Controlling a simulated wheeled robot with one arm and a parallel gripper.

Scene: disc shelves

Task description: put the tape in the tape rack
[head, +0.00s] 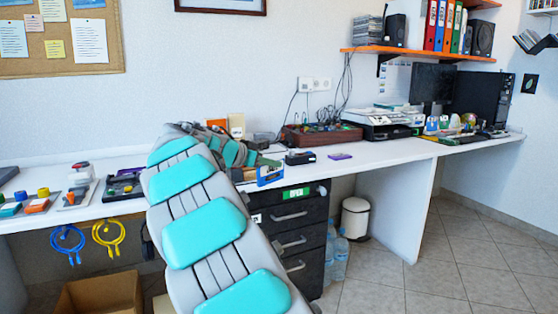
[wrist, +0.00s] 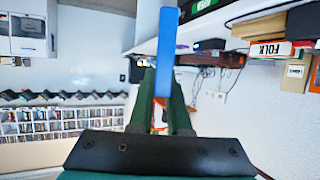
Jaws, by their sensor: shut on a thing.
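My gripper (wrist: 163,85) is shut on a thin blue case, taken as the tape (wrist: 166,40), seen edge-on between the green fingers in the wrist view. In the head view the blue tape (head: 270,176) shows at the end of my arm, in front of the desk's edge by the dark drawers. My fingers are mostly hidden by the arm there. Which thing is the tape rack is unclear. A dark zigzag rack (wrist: 60,96) runs along the wall in the wrist view, above white shelves full of cases (wrist: 60,125). A dark wall rack (head: 540,43) shows at the head view's upper right.
The long white desk (head: 385,152) carries a black box (head: 300,157), a purple case (head: 340,156), a printer (head: 380,120) and small items at left. Dark drawers (head: 295,225) stand below. A bin (head: 355,217) and bottles stand on the floor. The tiled floor at right is clear.

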